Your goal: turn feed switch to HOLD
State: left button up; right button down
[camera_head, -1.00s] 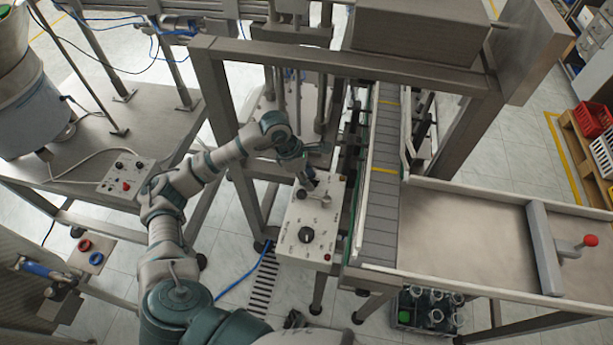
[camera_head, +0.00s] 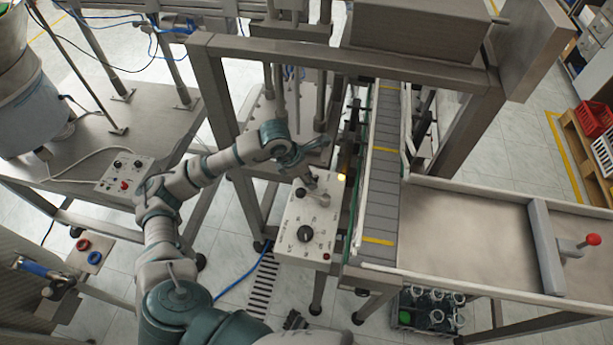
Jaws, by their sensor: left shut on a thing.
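The white control box (camera_head: 288,248) stands left of the conveyor, with a black rotary knob (camera_head: 304,234) and a grey switch handle (camera_head: 324,198) above it. The labels are too small to read, so I cannot tell which position is HOLD. A yellow lamp (camera_head: 341,177) at the box's top right corner is lit. My right gripper is not in view.
A steel frame post (camera_head: 248,205) stands close left of the box. The conveyor belt (camera_head: 379,215) runs along its right side. A second panel (camera_head: 124,175) lies on the left table, and a crate of bottles (camera_head: 428,310) sits below the conveyor.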

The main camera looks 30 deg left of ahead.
pick_arm(q)
jog(key=shift+w+r, duration=0.15)
jog(key=shift+r, duration=0.1)
jog(key=o, duration=1.2)
jog(key=shift+c, duration=0.2)
jog(key=shift+w+d+f, duration=0.1)
jog(key=shift+d+f, duration=0.05)
jog(key=v, duration=1.2)
jog(key=shift+f, duration=0.1)
